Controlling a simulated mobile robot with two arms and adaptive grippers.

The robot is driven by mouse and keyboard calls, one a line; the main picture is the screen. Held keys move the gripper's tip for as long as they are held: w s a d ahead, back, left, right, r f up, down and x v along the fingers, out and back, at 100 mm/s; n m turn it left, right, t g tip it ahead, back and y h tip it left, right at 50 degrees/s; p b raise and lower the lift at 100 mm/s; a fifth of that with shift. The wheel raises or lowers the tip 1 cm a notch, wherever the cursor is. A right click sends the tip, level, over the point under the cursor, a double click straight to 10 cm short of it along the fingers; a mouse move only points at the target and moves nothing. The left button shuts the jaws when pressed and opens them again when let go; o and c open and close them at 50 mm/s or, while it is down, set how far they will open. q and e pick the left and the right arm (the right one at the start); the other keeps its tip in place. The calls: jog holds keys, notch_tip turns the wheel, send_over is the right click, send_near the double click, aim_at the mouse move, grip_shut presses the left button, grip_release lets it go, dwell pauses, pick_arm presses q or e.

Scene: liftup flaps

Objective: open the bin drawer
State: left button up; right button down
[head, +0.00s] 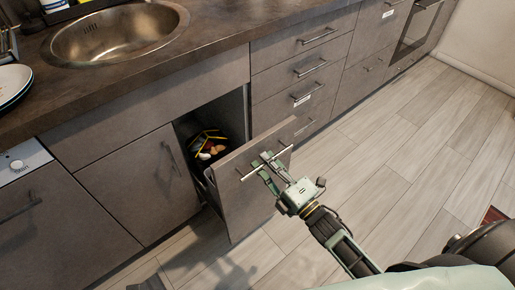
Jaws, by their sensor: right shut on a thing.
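The bin drawer (241,200) under the counter stands pulled out, with a dark gap behind its grey front panel. A bin with yellow edges and some contents (207,147) shows inside the opening. My right gripper (265,166) is at the top of the panel, shut on the bar handle (280,155) of the drawer. The fingertips partly cover the handle. My left gripper is not in the picture.
A round sink (118,35) is set in the dark countertop (210,32). A closed cabinet door (140,184) is left of the drawer, and a stack of closed drawers (302,70) is to the right.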

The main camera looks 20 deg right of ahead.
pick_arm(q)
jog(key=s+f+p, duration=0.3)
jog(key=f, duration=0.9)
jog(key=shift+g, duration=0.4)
pick_arm(e)
jog(key=r+v, duration=0.3)
jog(key=v, duration=1.1)
jog(key=shift+s+d, duration=0.2)
jog(key=shift+s, duration=0.4)
jog(key=shift+f, duration=0.15)
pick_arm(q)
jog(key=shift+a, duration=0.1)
pick_arm(e)
jog(key=c, duration=1.8)
grip_release()
jog(key=shift+c, duration=0.2)
jog(key=v, duration=1.2)
